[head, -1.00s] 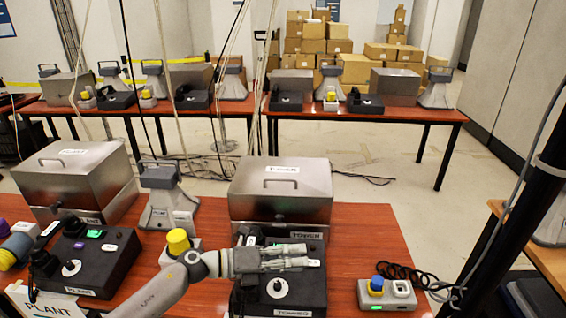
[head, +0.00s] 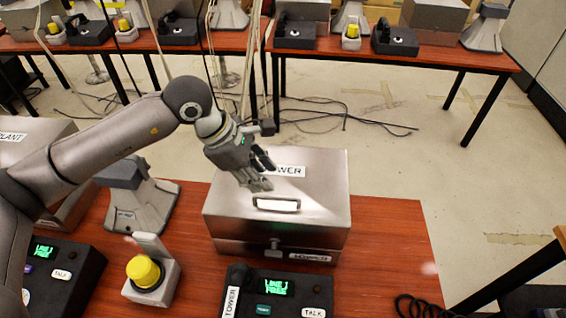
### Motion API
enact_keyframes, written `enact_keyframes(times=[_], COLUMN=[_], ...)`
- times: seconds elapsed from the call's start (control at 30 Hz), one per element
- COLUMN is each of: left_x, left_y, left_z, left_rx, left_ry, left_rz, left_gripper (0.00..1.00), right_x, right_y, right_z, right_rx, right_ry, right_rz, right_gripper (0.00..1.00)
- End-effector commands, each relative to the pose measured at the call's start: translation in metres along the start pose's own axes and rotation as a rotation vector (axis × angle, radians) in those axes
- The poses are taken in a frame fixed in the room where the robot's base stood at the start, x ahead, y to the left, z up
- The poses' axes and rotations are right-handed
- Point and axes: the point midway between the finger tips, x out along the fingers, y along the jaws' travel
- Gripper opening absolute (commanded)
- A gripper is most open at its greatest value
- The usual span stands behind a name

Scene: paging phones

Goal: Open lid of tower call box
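The tower call box (head: 320,195) is a metal box with a white TOWER label on its lid. It stands on the red-brown table, and its lid is down. A bar handle (head: 276,205) sits on the front part of the lid, with a latch (head: 275,244) on the front below. My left gripper (head: 264,176) is over the lid, just behind and left of the handle. Its fingers look apart with nothing between them, and part of the label is hidden behind them. I cannot tell whether they touch the lid. My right gripper is not in view.
A yellow-topped button (head: 145,272) and a grey horn speaker (head: 139,205) stand to the left. The table (head: 385,240) right of the box is clear.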

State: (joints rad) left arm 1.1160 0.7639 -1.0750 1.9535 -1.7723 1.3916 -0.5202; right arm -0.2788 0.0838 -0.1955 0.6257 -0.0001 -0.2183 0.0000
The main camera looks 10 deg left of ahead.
Motion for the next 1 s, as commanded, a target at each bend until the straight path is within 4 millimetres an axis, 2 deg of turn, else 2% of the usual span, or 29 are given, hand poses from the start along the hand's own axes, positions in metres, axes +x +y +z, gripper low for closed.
enact_keyframes(times=[0.03, 0.17, 0.3, 0.7, 0.83, 1.0], left_x=[-0.002, 0.003, 0.021, 0.091, 0.101, 0.105], left_y=[0.0, 0.0, 0.0, 0.002, 0.002, 0.001], left_z=[-0.002, -0.003, -0.002, -0.004, -0.005, -0.006], left_rx=[0.01, 0.018, 0.018, 0.015, 0.016, 0.017], left_ry=[0.013, 0.025, 0.024, 0.022, 0.022, 0.022], left_rz=[0.005, 0.008, 0.006, 0.008, 0.009, 0.01], left_gripper=[0.33, 0.33, 0.33, 0.33, 0.33, 0.33], right_x=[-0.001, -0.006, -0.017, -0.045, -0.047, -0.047], right_y=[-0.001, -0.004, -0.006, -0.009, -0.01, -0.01], right_z=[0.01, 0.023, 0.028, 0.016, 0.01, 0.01], right_rx=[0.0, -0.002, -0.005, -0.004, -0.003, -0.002], right_ry=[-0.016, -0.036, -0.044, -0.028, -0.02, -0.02], right_rz=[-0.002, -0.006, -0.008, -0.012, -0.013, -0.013], right_gripper=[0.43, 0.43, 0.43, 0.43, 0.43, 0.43])
